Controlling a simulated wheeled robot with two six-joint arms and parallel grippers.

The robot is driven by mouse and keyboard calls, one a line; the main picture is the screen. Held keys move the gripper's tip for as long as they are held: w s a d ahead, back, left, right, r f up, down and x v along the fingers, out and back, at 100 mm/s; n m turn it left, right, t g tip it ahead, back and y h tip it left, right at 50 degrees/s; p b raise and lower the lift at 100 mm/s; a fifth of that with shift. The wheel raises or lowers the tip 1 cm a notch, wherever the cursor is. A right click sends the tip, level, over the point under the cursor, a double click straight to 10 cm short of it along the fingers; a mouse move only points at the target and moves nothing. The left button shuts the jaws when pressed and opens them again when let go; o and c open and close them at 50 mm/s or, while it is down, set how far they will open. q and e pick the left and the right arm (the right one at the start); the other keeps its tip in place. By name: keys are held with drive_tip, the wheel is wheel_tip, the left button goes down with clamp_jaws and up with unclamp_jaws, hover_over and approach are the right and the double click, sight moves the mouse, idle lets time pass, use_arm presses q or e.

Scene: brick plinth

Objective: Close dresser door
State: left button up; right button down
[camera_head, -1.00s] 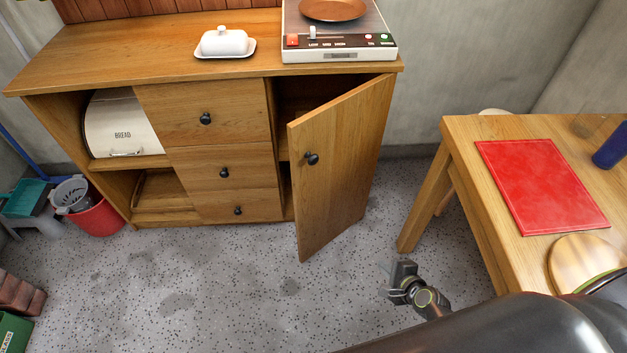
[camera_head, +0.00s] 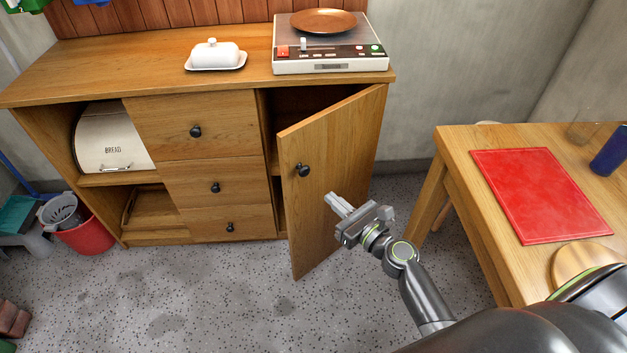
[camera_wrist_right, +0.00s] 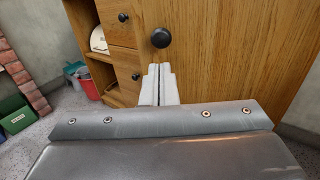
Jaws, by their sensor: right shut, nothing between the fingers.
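The wooden dresser (camera_head: 80,52) stands against the back wall. Its door (camera_head: 335,150) at the right end is hinged on the right and stands open, swung out towards me. A dark round knob (camera_head: 303,170) sits near the door's free edge; it also shows in the right wrist view (camera_wrist_right: 161,37). My right gripper (camera_head: 333,201) is shut and empty, in front of the door's outer face, a little below and right of the knob in the head view. I cannot tell whether the fingertips touch the door. My left gripper is not in view.
A wooden table (camera_head: 456,160) with a red board (camera_head: 540,195) stands to the right, close to my right arm. A red bucket (camera_head: 88,236) is on the floor at left. A scale (camera_head: 330,57) and butter dish (camera_head: 215,56) stand on the dresser top. Speckled floor before the dresser is free.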

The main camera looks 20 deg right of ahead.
sight(306, 176)
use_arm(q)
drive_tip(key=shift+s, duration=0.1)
use_arm(e)
drive_tip(key=x, duration=0.8)
drive_tip(key=shift+f, duration=0.1)
drive_tip(key=shift+w, duration=0.1)
